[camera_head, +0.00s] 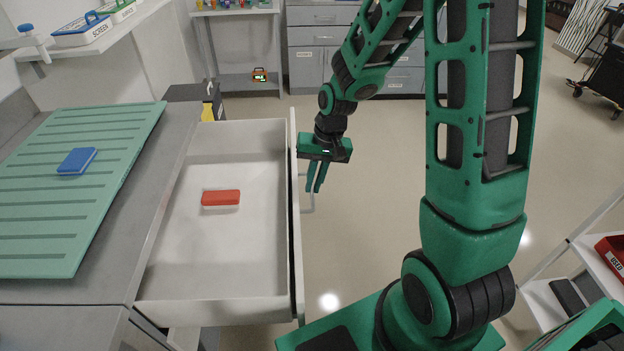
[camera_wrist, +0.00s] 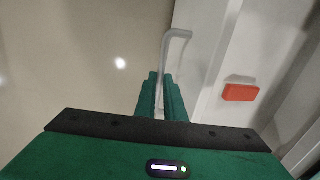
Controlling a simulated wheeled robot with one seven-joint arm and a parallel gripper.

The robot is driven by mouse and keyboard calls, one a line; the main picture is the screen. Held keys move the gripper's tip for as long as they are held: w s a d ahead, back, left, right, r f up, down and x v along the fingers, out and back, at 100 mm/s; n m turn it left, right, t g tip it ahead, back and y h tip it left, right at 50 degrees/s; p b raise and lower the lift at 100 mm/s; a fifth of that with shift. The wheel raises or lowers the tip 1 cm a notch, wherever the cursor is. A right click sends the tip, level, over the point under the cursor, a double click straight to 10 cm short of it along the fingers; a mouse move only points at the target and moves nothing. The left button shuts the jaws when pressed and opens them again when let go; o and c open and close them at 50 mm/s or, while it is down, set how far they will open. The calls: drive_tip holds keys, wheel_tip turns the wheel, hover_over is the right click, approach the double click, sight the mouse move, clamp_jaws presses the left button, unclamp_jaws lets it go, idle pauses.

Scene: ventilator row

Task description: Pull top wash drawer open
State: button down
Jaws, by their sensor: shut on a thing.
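The wash drawer (camera_head: 217,255) is pulled well out from the grey counter (camera_head: 150,235), and its inside shows from above. A red and white block (camera_head: 220,198) lies on the drawer floor; it also shows in the wrist view (camera_wrist: 240,92). The drawer's bar handle (camera_wrist: 178,40) is on its front panel, on the side away from the counter. My gripper (camera_head: 315,188) is at the outer side of the front panel. In the wrist view its two green fingers (camera_wrist: 161,95) are shut around the handle bar. The lower part of the bar is hidden between the fingers.
A green ribbed mat (camera_head: 75,195) with a blue block (camera_head: 77,161) lies on the counter left of the drawer. A shelf with a red bin (camera_head: 612,252) stands at the right edge. The floor beyond the drawer is clear up to the grey cabinets (camera_head: 318,65).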

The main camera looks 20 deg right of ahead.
drive_tip(key=shift+w+d+r, duration=0.1)
drive_tip(key=shift+w+d, duration=0.15)
drive_tip(key=shift+d, duration=0.25)
drive_tip(key=c, duration=1.8)
unclamp_jaws()
drive_tip(key=shift+c, duration=0.2)
drive_tip(key=shift+s, duration=0.1)
drive_tip(key=shift+a, duration=0.1)
drive_tip(key=shift+s, duration=0.1)
wheel_tip(320, 180, up, 10)
drive_tip(key=d, duration=0.2)
drive_tip(key=shift+s+r, duration=0.2)
drive_tip(key=shift+s, duration=0.05)
